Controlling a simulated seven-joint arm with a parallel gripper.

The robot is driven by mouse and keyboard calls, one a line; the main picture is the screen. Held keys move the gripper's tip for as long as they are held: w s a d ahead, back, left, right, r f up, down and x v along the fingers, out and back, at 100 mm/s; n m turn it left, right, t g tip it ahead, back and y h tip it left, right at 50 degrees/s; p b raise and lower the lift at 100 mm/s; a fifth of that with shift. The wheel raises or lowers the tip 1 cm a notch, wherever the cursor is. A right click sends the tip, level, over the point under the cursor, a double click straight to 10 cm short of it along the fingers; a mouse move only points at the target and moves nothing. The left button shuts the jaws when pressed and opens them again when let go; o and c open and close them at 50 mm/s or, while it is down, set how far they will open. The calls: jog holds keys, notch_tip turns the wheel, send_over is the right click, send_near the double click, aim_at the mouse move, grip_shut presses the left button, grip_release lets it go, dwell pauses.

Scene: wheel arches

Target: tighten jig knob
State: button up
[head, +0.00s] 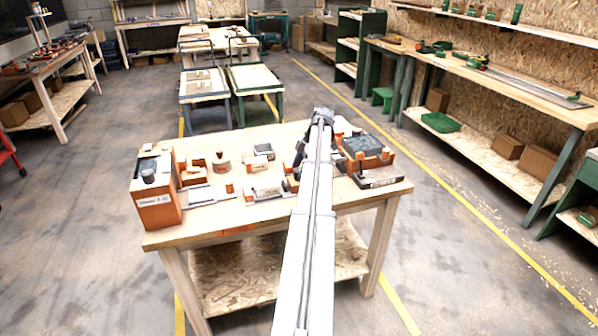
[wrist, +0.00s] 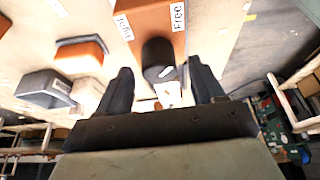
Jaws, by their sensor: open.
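The jig knob (wrist: 158,55) is a dark round knob with a small white mark, on an orange block (wrist: 185,18) labelled "Tight" and "Free" in the wrist view. My gripper (wrist: 160,75) is open, with one dark finger on each side of the knob in the picture. Gaps show between the knob and both fingers. I cannot tell how far the fingertips are from it in depth. In the head view my arm reaches over the workbench (head: 235,222), and its end hides the fingertips and whatever lies under it.
On the bench, an orange box (head: 158,212) stands at the left and a fixture with a dark block (head: 362,146) at the right. Small parts lie between them.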

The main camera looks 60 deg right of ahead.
jog(key=shift+x, duration=0.85)
jog(key=shift+c, duration=0.4)
jog(key=c, duration=1)
